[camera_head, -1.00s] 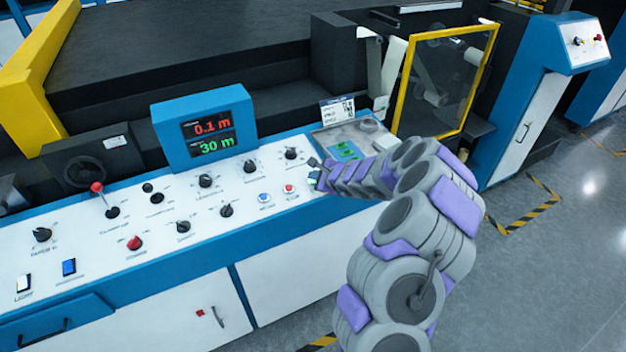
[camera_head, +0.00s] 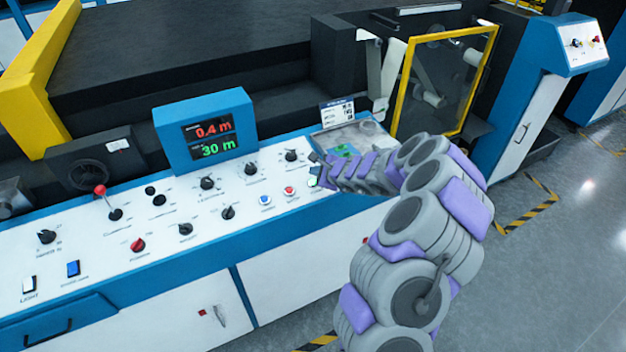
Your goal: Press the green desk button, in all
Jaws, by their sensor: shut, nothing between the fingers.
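The green desk button (camera_head: 313,182) is a small green patch at the right end of the white control desk (camera_head: 200,235), right of the red and blue buttons. My gripper (camera_head: 317,168) is right at it and covers part of it. The fingers are small and dark here; they are shut and empty. I cannot tell whether they touch the button or how far it is pressed.
A blue display box (camera_head: 205,130) reads 0.4 m in red and 30 m in green. A red button (camera_head: 289,191) and a blue button (camera_head: 266,200) sit just left of my gripper. A tray (camera_head: 362,133) with green pieces lies behind it. A yellow-framed panel (camera_head: 447,85) stands beyond.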

